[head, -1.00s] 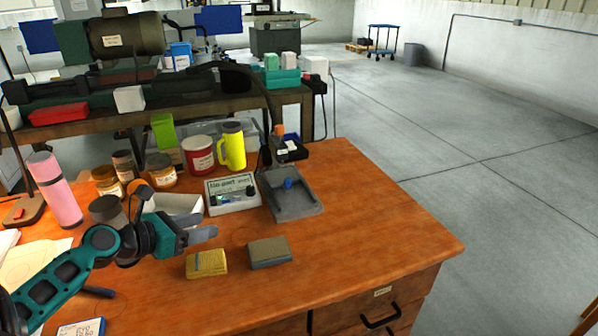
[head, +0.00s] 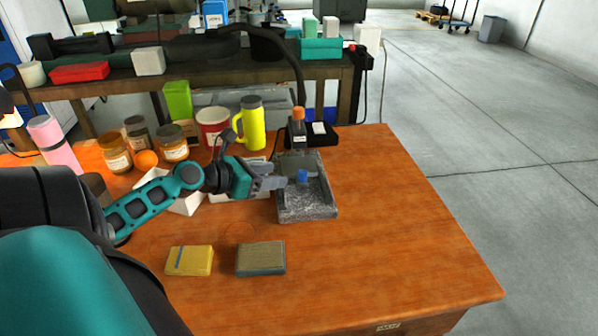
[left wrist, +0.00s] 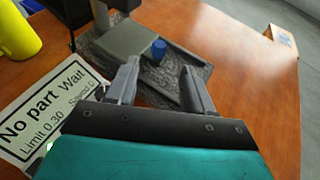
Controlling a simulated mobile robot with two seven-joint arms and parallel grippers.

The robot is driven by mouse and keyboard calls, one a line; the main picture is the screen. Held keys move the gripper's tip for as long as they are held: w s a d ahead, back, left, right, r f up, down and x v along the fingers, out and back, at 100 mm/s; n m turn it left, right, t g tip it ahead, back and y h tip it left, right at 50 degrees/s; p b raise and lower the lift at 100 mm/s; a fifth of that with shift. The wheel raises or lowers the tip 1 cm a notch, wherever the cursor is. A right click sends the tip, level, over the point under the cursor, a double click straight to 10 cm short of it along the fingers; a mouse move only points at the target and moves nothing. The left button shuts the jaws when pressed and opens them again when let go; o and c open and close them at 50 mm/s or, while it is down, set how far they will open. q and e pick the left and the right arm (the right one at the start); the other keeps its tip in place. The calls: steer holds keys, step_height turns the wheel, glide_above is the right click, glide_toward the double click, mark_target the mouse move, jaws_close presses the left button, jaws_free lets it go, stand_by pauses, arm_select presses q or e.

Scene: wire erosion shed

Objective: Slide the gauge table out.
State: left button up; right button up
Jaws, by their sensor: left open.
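The gauge table, a flat grey plate (head: 297,160) with a blue knob (head: 303,176) at its front, sits in a dark grey stone base (head: 308,214) right of my left gripper. In the left wrist view the plate (left wrist: 127,41) and the blue knob (left wrist: 158,48) lie ahead of the fingers, inside the base (left wrist: 189,60). My left gripper (head: 277,183) is open, and its fingers (left wrist: 160,74) point toward the knob. The knob shows in line with the gap between the fingertips. I cannot tell whether they touch it. My right gripper is not in view.
A sign panel (left wrist: 45,115) reading "No part Wait" lies beside the base. A yellow mug (head: 251,128) and jars stand behind. A yellow block (head: 189,261) and a grey-green block (head: 261,258) lie in front. The table's right side is clear.

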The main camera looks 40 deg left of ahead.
mark_target(299, 173)
arm_select(q)
steer(key=b+x, duration=0.1)
steer(key=x, duration=0.7)
steer(key=shift+w+f+b, duration=0.2)
steer(key=shift+b, duration=0.1)
steer(key=shift+c, duration=0.3)
jaws_close()
